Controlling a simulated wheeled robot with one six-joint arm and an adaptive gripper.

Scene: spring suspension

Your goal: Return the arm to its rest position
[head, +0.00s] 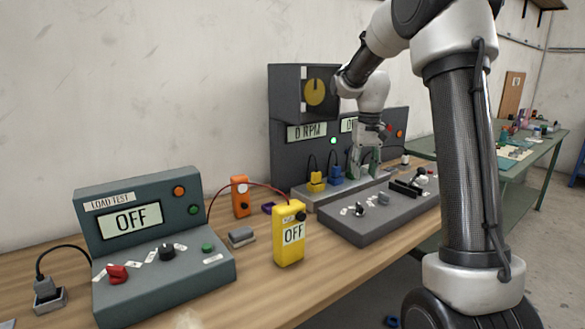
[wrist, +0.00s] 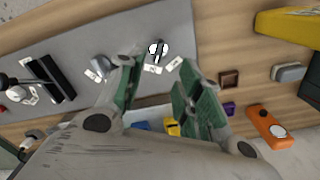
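My gripper (wrist: 160,92) shows large in the wrist view, its two green-padded fingers apart with nothing between them. It hangs above the grey control panel (wrist: 170,20), which carries a small knob and white labels. In the head view my gripper (head: 367,170) points down near the back of the grey panel (head: 350,232), beside the blue plug block (head: 336,172). My arm rises from the right of the head view and bends over the bench. I cannot tell the exact height of the fingertips over the panel.
A dark machine (head: 290,150) reading "0 RPM" stands behind the gripper. A load test box (head: 135,290) reading "OFF" is at left. A yellow meter (head: 289,250), an orange device (head: 240,197) and a grey block (head: 242,237) stand between. A green table (head: 515,165) is at right.

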